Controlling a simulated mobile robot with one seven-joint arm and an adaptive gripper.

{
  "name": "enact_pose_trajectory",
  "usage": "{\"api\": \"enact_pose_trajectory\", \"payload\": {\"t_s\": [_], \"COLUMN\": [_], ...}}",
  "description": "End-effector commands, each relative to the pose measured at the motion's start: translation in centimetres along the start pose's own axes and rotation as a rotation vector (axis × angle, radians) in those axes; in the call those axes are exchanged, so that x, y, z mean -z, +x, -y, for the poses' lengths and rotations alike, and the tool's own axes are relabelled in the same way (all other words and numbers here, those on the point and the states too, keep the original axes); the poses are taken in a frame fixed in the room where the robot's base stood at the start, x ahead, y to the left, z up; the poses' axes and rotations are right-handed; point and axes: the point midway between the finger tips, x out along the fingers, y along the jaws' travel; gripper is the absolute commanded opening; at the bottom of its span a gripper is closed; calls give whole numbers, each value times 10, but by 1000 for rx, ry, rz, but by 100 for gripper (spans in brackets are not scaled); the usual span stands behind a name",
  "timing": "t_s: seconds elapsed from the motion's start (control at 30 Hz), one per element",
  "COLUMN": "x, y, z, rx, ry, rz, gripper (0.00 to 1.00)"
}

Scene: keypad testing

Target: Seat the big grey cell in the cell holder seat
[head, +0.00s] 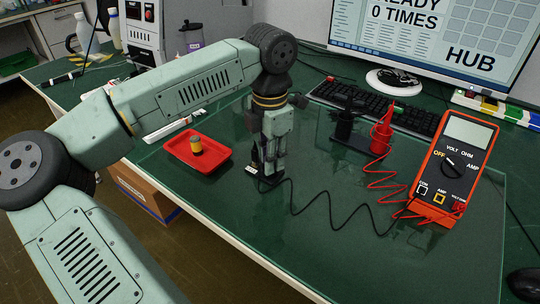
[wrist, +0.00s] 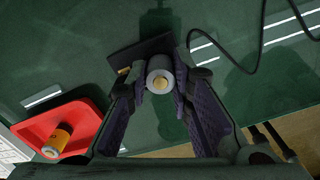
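The big grey cell (wrist: 160,75) shows end-on in the wrist view, a grey ring with a bright metal contact at its centre. My gripper (wrist: 160,82) has its two dark fingers closed against the cell's sides. The dark cell holder (wrist: 140,58) lies just beyond the cell in the wrist view. In the head view my gripper (head: 267,172) points straight down over the holder (head: 266,184), which has a black lead. The fingers hide the cell there. I cannot tell whether the cell touches the bottom of the seat.
A red tray (head: 180,158) left of my gripper holds a yellow-and-grey cell (head: 196,145). The orange multimeter (head: 455,165) stands at the right, with red and black leads across the bench. A probe stand (head: 350,141), keyboard (head: 330,93) and monitor are behind. The front bench area is clear.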

Motion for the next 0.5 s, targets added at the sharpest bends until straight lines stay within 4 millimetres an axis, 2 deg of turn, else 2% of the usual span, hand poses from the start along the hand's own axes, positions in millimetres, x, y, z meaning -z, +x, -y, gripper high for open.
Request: {"api": "enact_pose_trajectory", "payload": {"t_s": [0.1, 0.37, 0.5], "x": [0, 0, 0], "y": [0, -1, -8], "z": [0, 0, 0], "rx": [0, 0, -1], "ry": [0, 0, 0], "rz": [0, 0, 0], "gripper": [28, 28, 28]}}
